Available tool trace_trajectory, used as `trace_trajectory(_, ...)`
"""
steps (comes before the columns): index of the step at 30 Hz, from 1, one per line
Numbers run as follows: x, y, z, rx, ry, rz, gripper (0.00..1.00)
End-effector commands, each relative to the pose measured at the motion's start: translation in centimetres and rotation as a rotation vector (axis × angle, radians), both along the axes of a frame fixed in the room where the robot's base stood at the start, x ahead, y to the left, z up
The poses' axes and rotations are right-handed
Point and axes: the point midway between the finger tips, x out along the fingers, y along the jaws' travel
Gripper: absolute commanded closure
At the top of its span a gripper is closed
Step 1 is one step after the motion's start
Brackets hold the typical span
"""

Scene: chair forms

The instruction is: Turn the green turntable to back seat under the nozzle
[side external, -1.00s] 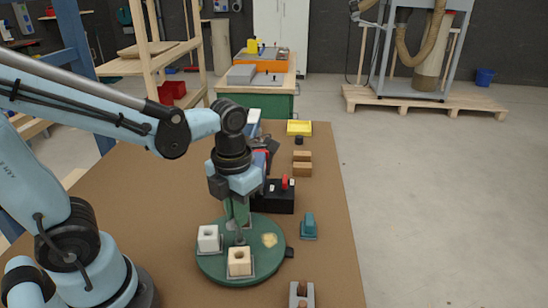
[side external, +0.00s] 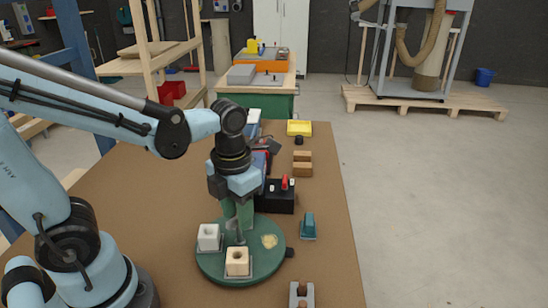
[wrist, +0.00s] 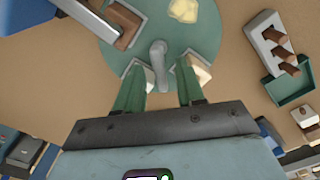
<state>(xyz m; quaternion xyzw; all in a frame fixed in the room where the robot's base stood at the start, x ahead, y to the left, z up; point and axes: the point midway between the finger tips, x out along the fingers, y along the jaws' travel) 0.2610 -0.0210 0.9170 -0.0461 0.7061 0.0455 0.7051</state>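The green turntable (side external: 210,268) lies flat on the brown table and also shows in the wrist view (wrist: 205,35). A white holed block (side external: 208,237) and a cream holed block (side external: 237,262) sit on it, near a pale yellow patch (side external: 269,241). A grey upright post (wrist: 158,65) stands on the turntable. My gripper (wrist: 160,68) is over the turntable, its green fingers apart on either side of the post with gaps visible. A brown-floored square seat (wrist: 126,28) is partly covered by a long grey-blue device (wrist: 88,14); I cannot tell whether this is the nozzle.
A black box with a red lever (side external: 278,198) stands behind the turntable. A teal block (side external: 308,226) and a grey holder (side external: 301,295) lie to the right. Brown blocks (side external: 302,164) and a yellow tray (side external: 299,128) are farther back.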

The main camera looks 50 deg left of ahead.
Motion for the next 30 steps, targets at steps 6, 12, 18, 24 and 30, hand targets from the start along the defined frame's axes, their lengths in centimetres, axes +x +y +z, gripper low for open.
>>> trace_trajectory(6,0.0,0.0,0.0,0.001,-0.001,0.001,0.62)
trace_trajectory(12,0.1,0.0,0.6,0.001,-0.002,0.001,0.62)
trace_trajectory(18,0.0,0.0,2.8,0.001,-0.001,0.001,0.62)
trace_trajectory(24,0.0,0.0,5.6,0.001,-0.001,0.001,0.62)
trace_trajectory(30,0.0,0.0,8.5,0.000,-0.001,0.001,0.62)
